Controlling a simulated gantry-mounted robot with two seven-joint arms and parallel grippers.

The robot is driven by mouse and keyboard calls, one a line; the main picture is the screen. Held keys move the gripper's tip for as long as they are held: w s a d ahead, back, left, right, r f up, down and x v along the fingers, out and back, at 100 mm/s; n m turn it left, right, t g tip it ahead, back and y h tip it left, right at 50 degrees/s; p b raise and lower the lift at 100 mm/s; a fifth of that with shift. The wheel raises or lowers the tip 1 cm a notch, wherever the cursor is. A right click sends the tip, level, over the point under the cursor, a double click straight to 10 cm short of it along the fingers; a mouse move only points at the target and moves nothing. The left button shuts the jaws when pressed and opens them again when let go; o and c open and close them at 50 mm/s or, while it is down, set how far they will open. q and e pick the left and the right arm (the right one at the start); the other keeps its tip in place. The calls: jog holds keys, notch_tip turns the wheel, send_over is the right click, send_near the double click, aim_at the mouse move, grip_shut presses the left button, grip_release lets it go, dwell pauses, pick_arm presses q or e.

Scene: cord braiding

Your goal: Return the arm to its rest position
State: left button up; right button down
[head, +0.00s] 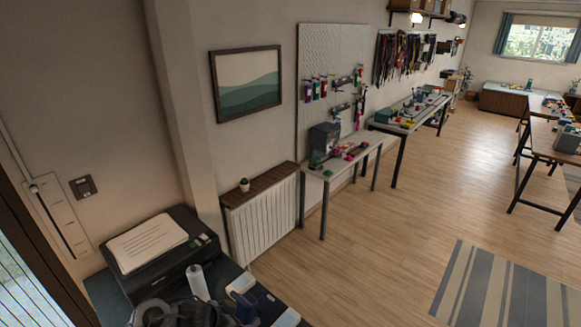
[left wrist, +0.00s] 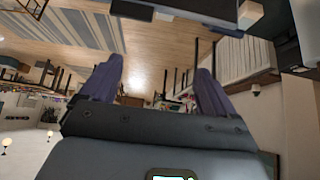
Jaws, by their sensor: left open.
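My left gripper (left wrist: 156,76) shows in the left wrist view, its two dark purple fingers spread wide apart. Nothing is between the fingers; wooden floor and distant furniture show through the gap. The wrist view is upside down, with the floor at the top and the ceiling lamps at the bottom. In the head view I cannot make out either gripper. My right gripper is in neither view.
In the head view, a black printer (head: 172,272) with a paper sheet stands at the lower left, beside a white bottle (head: 197,283). A radiator (head: 262,220) and narrow worktable (head: 374,147) line the wall. A striped rug (head: 500,290) lies on open floor.

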pick_arm(q)
jog(key=s+d+f+g+p, duration=0.1)
jog(key=s+d+f+g, duration=0.15)
jog(key=s+f, duration=0.8)
jog(key=s+d+f+n+h+p, duration=0.1)
jog(key=s+d, duration=0.3)
jog(key=s, duration=0.4)
jog(key=s+d+f+n+h+p, duration=0.1)
jog(key=s+d+n+p, duration=0.1)
jog(key=s+d, duration=0.35)
jog(key=s+a+r+n+y, duration=0.1)
jog(key=s+a+r+y, duration=0.2)
jog(key=s+a+r, duration=0.3)
jog(key=s+a+r+n+y+p, duration=0.1)
jog(key=s+a+r, duration=0.4)
jog(key=a+r, duration=0.6)
jog(key=a+n+y, duration=0.1)
jog(key=y, duration=0.1)
jog(key=shift+s+r+y+p, duration=0.2)
jog(key=shift+s+y+p, duration=0.1)
jog(key=shift+s, duration=0.1)
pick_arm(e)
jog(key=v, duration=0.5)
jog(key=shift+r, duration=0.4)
pick_arm(q)
jog(key=shift+t, duration=0.25)
